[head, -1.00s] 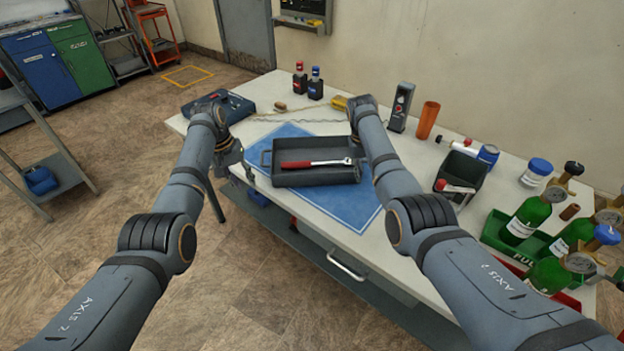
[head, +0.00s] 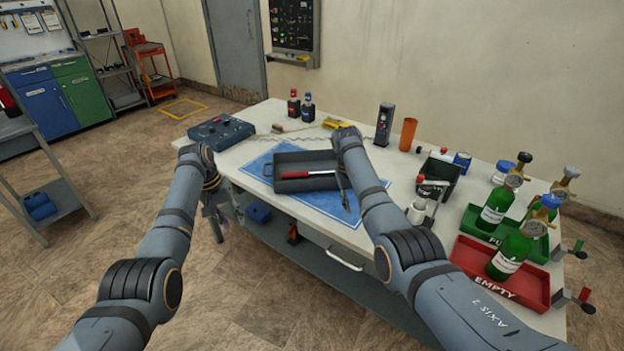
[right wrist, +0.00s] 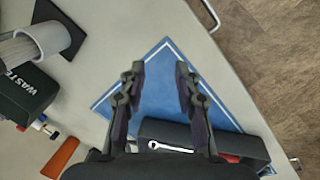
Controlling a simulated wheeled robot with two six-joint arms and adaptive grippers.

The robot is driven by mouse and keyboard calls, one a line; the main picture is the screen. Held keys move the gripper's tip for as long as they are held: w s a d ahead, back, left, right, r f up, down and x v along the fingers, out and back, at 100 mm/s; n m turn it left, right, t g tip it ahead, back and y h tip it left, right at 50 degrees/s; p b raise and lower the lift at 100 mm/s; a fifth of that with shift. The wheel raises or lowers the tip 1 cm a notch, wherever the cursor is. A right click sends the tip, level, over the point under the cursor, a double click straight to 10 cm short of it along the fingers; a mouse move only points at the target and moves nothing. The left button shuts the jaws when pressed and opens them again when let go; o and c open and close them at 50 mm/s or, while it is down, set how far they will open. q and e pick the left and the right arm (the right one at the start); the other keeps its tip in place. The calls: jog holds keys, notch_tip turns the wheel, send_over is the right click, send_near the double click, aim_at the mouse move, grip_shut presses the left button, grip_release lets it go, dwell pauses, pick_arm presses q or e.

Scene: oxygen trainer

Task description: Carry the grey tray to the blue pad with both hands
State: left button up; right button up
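The grey tray (head: 290,186) rests on the blue pad (head: 335,206), over its back part. A ratchet with a red handle (head: 323,173) lies in the tray. My left gripper (head: 214,212) is apart from the tray, to its left, by the table's near left edge; it looks open and empty. My right gripper (head: 346,203) is just right of the tray and above the pad. In the right wrist view my right gripper (right wrist: 158,72) is open, with bare pad between its fingertips. The tray (right wrist: 255,146) shows there behind the fingers, partly hidden by the gripper body.
A dark waste bin (head: 440,172) is right of the pad. Green cylinders (head: 512,252) stand in green and red trays (head: 525,285) farther right. The pad's front part is clear.

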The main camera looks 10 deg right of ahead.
notch_tip(320, 180, up, 11)
jog(key=s+a, duration=0.1)
jog(key=a, duration=0.1)
jog(key=shift+a, duration=0.2)
jog(key=shift+r, duration=0.15)
